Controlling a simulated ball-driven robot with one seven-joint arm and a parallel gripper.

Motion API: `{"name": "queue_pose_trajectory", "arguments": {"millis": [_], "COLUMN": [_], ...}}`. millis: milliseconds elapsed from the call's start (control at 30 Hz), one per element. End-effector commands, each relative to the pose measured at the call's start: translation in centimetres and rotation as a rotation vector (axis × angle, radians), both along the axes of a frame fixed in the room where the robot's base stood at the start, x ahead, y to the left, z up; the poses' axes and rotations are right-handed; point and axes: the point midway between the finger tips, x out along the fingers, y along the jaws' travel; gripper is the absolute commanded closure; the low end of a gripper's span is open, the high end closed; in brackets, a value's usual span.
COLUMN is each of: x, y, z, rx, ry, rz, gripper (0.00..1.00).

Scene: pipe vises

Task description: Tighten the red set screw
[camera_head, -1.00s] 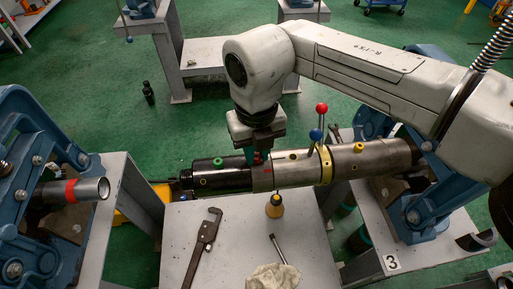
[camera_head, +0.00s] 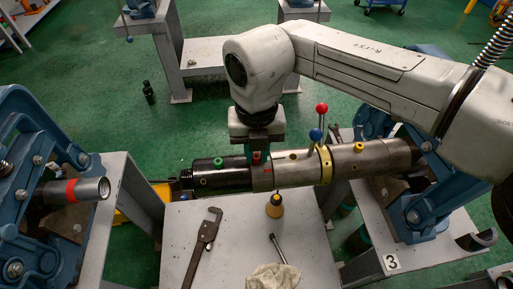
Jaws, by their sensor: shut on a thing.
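The red set screw (camera_head: 257,156) sits on top of the pipe assembly, where a black section (camera_head: 222,179) meets a steel section (camera_head: 295,168). My gripper (camera_head: 257,153) points down from above at this screw. It is shut on the red set screw, whose red top shows between the fingers. A green screw (camera_head: 218,161) stands to the left on the black section. A yellow screw (camera_head: 358,147) stands to the right on the steel section.
A yellow collar with red-knobbed (camera_head: 321,108) and blue-knobbed (camera_head: 315,134) levers stands just right of my gripper. Blue vises (camera_head: 425,215) flank the work.

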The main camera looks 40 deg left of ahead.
Motion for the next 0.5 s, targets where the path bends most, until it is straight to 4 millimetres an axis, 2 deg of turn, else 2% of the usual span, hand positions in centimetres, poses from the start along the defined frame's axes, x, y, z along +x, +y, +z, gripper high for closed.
{"name": "queue_pose_trajectory", "arguments": {"millis": [33,300,500], "x": [0.24,0.11,0.05], "y": [0.13,0.06,0.04], "z": [0.47,0.21,0.12], "rx": [0.006,0.004,0.001], "ry": [-0.005,-0.002,-0.001], "rz": [-0.003,-0.001,0.0], "gripper": [0.78,0.54,0.54]}}
